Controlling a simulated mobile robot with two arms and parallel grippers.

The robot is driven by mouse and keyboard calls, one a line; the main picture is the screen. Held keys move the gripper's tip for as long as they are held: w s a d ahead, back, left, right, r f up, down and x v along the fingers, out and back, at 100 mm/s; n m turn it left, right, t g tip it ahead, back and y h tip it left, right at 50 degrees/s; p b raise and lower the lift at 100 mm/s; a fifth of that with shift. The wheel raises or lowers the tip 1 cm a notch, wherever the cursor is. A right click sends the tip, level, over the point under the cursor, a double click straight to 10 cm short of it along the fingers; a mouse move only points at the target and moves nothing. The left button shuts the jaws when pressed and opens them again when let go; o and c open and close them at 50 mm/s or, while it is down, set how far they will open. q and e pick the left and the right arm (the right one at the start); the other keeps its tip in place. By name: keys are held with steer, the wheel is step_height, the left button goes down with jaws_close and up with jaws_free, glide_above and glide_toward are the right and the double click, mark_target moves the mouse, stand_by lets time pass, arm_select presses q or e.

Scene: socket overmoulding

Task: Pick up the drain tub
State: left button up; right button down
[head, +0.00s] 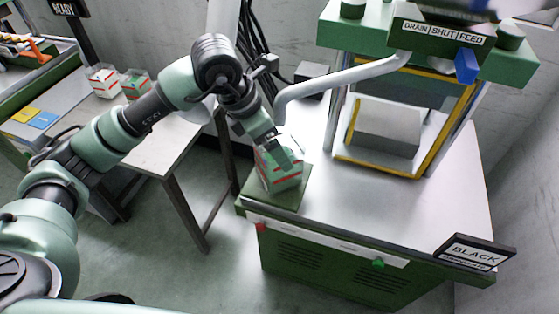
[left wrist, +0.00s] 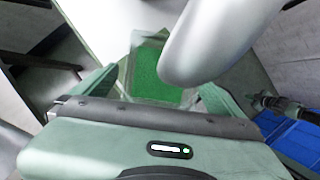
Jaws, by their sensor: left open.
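The drain tub (head: 283,180) is a clear tub with red stripes and green in it. It stands on a green pad (head: 290,199) at the near left corner of the moulding machine, under the end of a pale bent pipe (head: 345,77). My left gripper (head: 279,150) is open at the tub's top, and its fingers partly hide the tub. In the left wrist view the tub (left wrist: 160,72) shows green between the two spread fingers, partly covered by the pale pipe (left wrist: 210,40). I cannot tell whether the fingers touch its walls.
The press (head: 390,130) with yellow edging stands right of the tub, below a sign reading DRAIN, SHUT, FEED. A BLACK sign (head: 474,253) stands at the machine's front right. Two similar tubs (head: 103,80) (head: 134,84) stand on the left table (head: 150,140).

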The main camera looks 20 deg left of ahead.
arm_select(q)
steer(key=shift+p+x, duration=0.45)
steer(key=shift+x, duration=1.5)
steer(key=c, duration=1.7)
